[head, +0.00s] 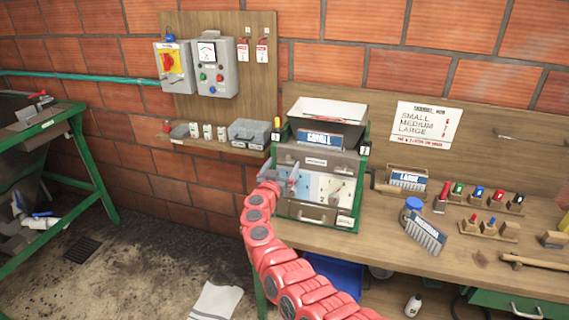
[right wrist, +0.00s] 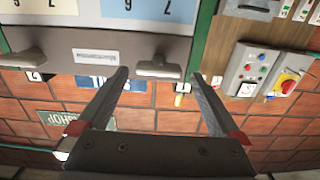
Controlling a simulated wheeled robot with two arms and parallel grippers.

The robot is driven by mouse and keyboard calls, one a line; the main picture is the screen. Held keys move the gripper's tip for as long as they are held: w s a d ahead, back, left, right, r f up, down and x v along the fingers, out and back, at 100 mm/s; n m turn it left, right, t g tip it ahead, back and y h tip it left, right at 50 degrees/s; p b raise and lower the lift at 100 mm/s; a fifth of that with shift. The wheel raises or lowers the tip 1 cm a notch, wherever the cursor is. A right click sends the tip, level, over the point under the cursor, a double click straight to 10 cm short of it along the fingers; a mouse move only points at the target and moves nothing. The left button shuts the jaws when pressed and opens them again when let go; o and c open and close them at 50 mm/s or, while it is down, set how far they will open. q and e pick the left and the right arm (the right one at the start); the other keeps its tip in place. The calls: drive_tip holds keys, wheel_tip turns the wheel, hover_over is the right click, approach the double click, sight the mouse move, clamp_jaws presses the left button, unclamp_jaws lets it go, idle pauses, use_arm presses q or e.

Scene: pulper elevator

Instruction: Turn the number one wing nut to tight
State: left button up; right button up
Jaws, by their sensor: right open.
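The pulper (head: 318,163), a grey box in a green frame, stands on the bench in the head view. In the right wrist view, which is upside down, a grey wing nut (right wrist: 157,64) sits on the grey panel (right wrist: 95,45), beside a small number plate (right wrist: 217,81) too small to read surely. A second grey wing nut (right wrist: 24,62) is at the left. My right gripper (head: 293,178) is at the pulper's front left. In the wrist view its open fingers (right wrist: 160,78) are either side of the first wing nut, with gaps. My left gripper is out of view.
A control box (head: 216,67) and red-yellow switch (head: 172,66) hang on the wall board. A green-framed machine (head: 85,165) is at the left.

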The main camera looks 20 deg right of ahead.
drive_tip(key=shift+x, duration=0.95)
drive_tip(key=shift+s, duration=0.1)
drive_tip(key=shift+c, duration=0.3)
drive_tip(key=c, duration=1.2)
